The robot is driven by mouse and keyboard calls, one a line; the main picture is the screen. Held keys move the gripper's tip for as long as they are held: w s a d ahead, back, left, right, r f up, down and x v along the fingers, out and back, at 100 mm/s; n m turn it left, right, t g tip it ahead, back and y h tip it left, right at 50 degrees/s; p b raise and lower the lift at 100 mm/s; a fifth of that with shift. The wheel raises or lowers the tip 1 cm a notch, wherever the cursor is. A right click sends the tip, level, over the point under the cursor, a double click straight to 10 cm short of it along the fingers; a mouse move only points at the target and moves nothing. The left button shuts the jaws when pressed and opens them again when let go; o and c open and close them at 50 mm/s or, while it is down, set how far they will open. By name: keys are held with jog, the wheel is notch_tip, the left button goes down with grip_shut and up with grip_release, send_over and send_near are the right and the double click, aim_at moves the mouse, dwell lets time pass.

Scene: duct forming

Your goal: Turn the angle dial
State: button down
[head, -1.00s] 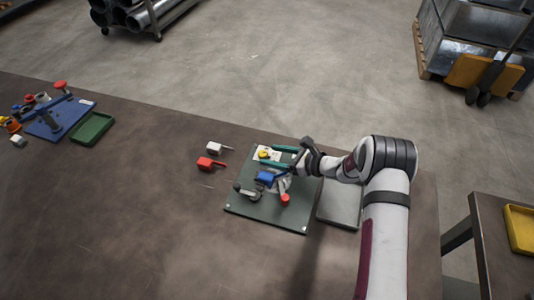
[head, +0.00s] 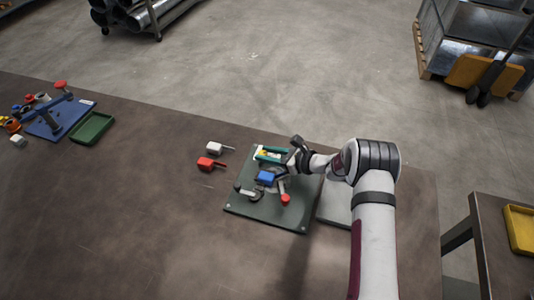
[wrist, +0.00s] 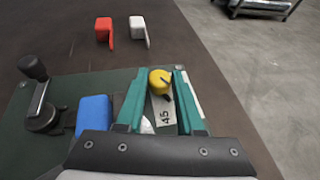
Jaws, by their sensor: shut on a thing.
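The angle dial is a round yellow knob (wrist: 160,80) with a dark pointer mark, on a white plate (wrist: 163,112) that reads 45. In the head view the dial is small and largely hidden by my fingers. My gripper (wrist: 157,74) has two teal fingers, one on each side of the dial, and is shut on it. In the head view my gripper (head: 271,153) reaches in from the right to the far edge of the green board (head: 265,211).
On the board are a blue block (head: 265,178), a black-knobbed lever (wrist: 40,100) and a red-knobbed handle (head: 285,198). A red clamp-like part (head: 207,163) and a white one (head: 214,148) lie beyond the board's left edge. A grey tray (head: 335,202) stands at right.

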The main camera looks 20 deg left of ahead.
jog(key=shift+w+n+g+y, duration=0.25)
jog(key=shift+n+g+y, duration=0.05)
jog(key=shift+n+g, duration=1.9)
jog(key=shift+g, duration=0.3)
jog(key=c, duration=0.5)
grip_release()
jog(key=shift+c, duration=0.2)
jog(key=shift+d, duration=0.15)
jog(key=v, duration=1.5)
jog(key=shift+w+d+r, duration=0.2)
jog(key=shift+r, duration=0.1)
